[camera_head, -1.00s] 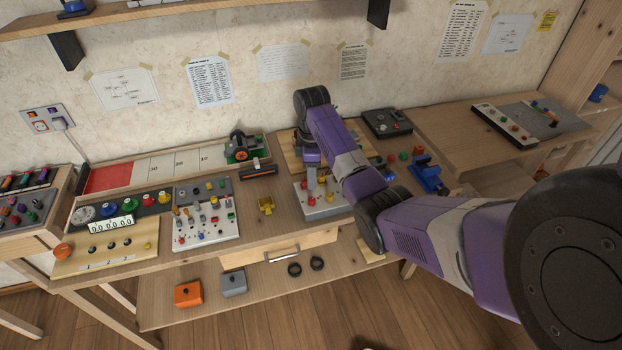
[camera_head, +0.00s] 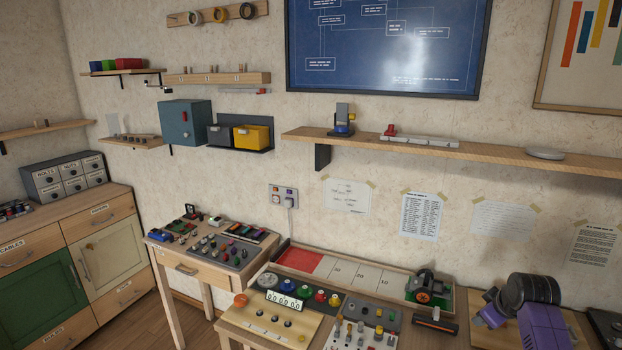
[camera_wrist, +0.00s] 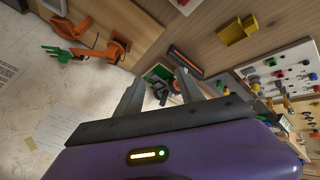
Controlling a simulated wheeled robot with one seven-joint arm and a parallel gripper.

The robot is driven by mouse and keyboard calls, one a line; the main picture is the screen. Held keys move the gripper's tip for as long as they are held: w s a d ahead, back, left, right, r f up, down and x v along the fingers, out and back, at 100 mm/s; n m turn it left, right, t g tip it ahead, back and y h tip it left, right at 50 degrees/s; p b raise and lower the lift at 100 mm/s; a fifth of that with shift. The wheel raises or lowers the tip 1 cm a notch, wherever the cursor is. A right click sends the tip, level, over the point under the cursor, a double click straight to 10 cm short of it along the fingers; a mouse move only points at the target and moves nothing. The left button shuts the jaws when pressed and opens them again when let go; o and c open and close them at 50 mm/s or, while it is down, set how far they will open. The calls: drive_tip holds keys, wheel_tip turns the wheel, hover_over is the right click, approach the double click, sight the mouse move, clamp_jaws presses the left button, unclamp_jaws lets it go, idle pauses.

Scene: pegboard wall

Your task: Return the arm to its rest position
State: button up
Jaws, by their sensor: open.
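My gripper (camera_wrist: 158,84) shows in the wrist view with its two grey fingers apart and nothing between them. Beyond the fingertips lie a dark bar with an orange stripe (camera_wrist: 187,61) and a green and black device (camera_wrist: 160,82). In the head view my purple and black arm (camera_head: 542,322) is at the lower right, above the right part of the workbench, cut off by the lower edge. I cannot make out the fingers in that view.
The workbench carries a panel with coloured knobs (camera_head: 300,292), a switch board (camera_head: 357,337) and a green device (camera_head: 429,288). A wall shelf (camera_head: 470,150) runs above it. In the wrist view, an orange arm-like device (camera_wrist: 92,50) and a yellow block (camera_wrist: 237,31) are nearby.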

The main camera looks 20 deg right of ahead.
drive_tip(key=w+a+m+t+h, duration=0.25)
drive_tip(key=a+t, duration=0.25)
drive_tip(key=a, duration=0.7)
drive_tip(key=s+a+m+t+b, duration=0.1)
drive_tip(key=s+a+m+t, duration=0.3)
drive_tip(key=a, duration=1)
drive_tip(key=s+a+r+n+y+b, duration=0.1)
drive_tip(key=s+a+r+n+y, duration=0.1)
drive_tip(key=s+a, duration=0.9)
drive_tip(key=s+a+r+n+y+b, duration=0.1)
drive_tip(key=s+a+r+n+y, duration=0.2)
drive_tip(key=s+a, duration=0.9)
drive_tip(key=s+n+y, duration=0.1)
drive_tip(key=s+y, duration=0.1)
drive_tip(key=s, duration=0.6)
drive_tip(key=shift+r, duration=0.2)
drive_tip(key=shift+s, duration=0.15)
